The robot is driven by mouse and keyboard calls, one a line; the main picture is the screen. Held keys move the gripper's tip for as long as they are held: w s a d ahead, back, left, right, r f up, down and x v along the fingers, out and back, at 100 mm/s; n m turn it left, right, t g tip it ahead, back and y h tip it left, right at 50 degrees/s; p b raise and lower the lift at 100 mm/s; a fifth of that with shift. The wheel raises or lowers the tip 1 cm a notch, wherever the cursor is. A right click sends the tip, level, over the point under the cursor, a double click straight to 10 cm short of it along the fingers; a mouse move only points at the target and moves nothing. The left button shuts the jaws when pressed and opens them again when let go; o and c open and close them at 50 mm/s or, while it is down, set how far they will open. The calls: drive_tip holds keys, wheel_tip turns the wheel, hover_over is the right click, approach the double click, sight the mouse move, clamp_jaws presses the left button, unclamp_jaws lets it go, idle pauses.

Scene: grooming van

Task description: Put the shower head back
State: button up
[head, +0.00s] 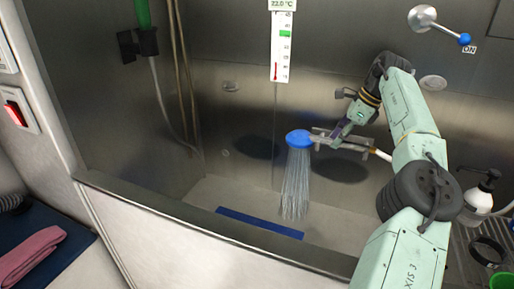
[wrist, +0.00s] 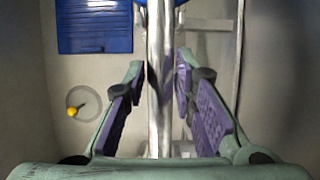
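The blue shower head (head: 299,138) is in the air over the tub, with water spraying straight down from it. My gripper (head: 335,141) is around its handle from the right. A pale hose (head: 381,154) leads off to the right behind my arm. A dark bracket (head: 127,46) is on the left wall, beside a green-handled fitting (head: 143,16) with its own hose.
A lever with a blue knob (head: 465,39) is at upper right, by an "ON" label. A thermometer (head: 282,47) hangs on the back wall. A blue mat (head: 259,223) lies on the tub floor. The tub's front rim (head: 200,224) crosses the foreground. A pump bottle (head: 478,200) stands right.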

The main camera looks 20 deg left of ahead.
drive_tip(key=o, duration=0.5)
drive_tip(key=shift+c, duration=0.2)
drive_tip(key=shift+f+b, duration=0.1)
drive_tip(key=shift+b, duration=0.2)
